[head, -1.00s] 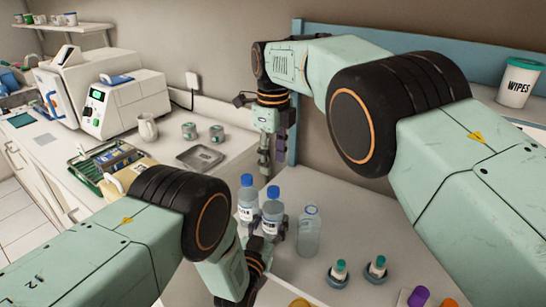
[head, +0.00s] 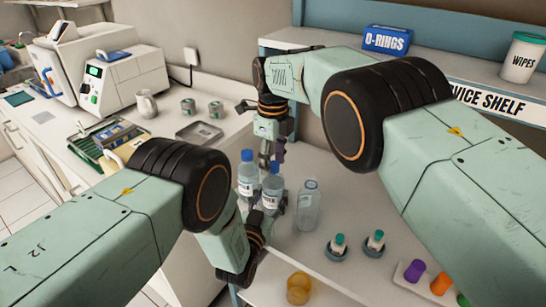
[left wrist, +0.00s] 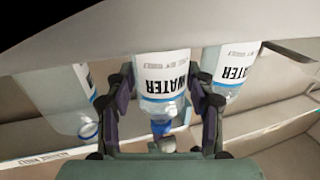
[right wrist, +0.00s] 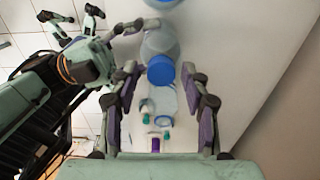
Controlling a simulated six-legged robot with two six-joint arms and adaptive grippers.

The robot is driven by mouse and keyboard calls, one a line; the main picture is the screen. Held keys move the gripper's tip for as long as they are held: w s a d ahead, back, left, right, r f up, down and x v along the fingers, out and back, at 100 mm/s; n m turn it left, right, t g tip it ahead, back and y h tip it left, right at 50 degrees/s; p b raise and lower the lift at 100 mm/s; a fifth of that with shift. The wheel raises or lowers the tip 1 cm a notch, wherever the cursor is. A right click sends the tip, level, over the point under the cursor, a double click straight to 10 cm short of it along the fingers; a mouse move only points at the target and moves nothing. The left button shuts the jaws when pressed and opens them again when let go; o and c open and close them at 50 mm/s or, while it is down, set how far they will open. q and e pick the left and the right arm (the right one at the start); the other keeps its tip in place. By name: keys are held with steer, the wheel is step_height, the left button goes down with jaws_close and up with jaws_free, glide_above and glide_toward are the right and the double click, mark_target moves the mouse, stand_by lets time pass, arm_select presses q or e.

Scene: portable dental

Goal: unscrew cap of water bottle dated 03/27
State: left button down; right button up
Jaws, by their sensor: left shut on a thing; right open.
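Two blue-capped water bottles stand side by side on the white counter: a rear one (head: 247,180) and a middle one (head: 271,186). My left gripper (head: 268,205) is shut on the middle bottle, which also fills the gap between its fingers in the left wrist view (left wrist: 163,75). Its label reads WATER; the small date line is too blurred to read surely. My right gripper (head: 267,160) points down above the middle bottle. In the right wrist view its open fingers (right wrist: 162,88) straddle the blue cap (right wrist: 161,70), with gaps at both sides.
A clear bottle without a blue cap (head: 308,208) stands just right of the held one. Two teal-topped vials (head: 338,245), an orange item (head: 299,287) and a rack of coloured caps (head: 425,278) lie nearer. A shelf with an O-rings box (head: 388,38) runs behind.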

arm_select(q)
steer(key=shift+s+f, duration=0.1)
steer(key=shift+f, duration=0.05)
arm_select(e)
jaws_close()
